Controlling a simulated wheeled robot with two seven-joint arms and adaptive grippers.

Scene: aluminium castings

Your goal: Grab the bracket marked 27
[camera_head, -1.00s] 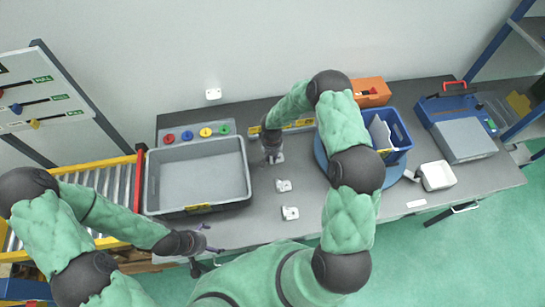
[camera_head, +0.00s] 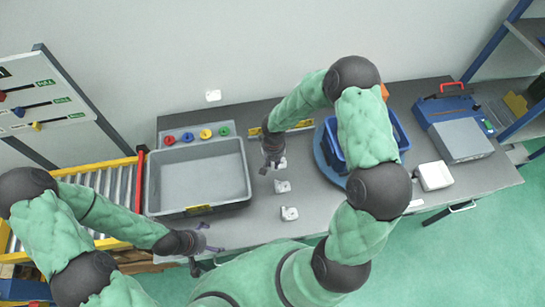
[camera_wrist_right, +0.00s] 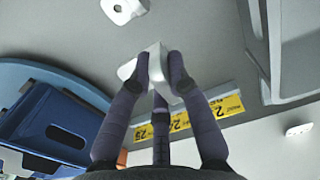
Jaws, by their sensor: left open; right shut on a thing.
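My right gripper (camera_head: 273,162) is over the middle of the table. In the right wrist view its dark fingers (camera_wrist_right: 160,72) are shut on a pale grey bracket (camera_wrist_right: 153,60). The fingers cover part of it and I can read no number on it. The held bracket also shows beside the fingers in the head view (camera_head: 282,163). Two other pale brackets lie on the table nearer to me, a middle one (camera_head: 282,187) and a front one (camera_head: 289,213); their marks are too small to read. My left gripper (camera_head: 208,244) is open and empty near the table's front edge.
A grey tray (camera_head: 246,190) stands left of the brackets. A blue bin (camera_head: 397,128) on a round blue base stands to the right, partly behind my right arm. Yellow number labels (camera_wrist_right: 181,122) lie along the back. A white box (camera_head: 435,176) stands further right.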

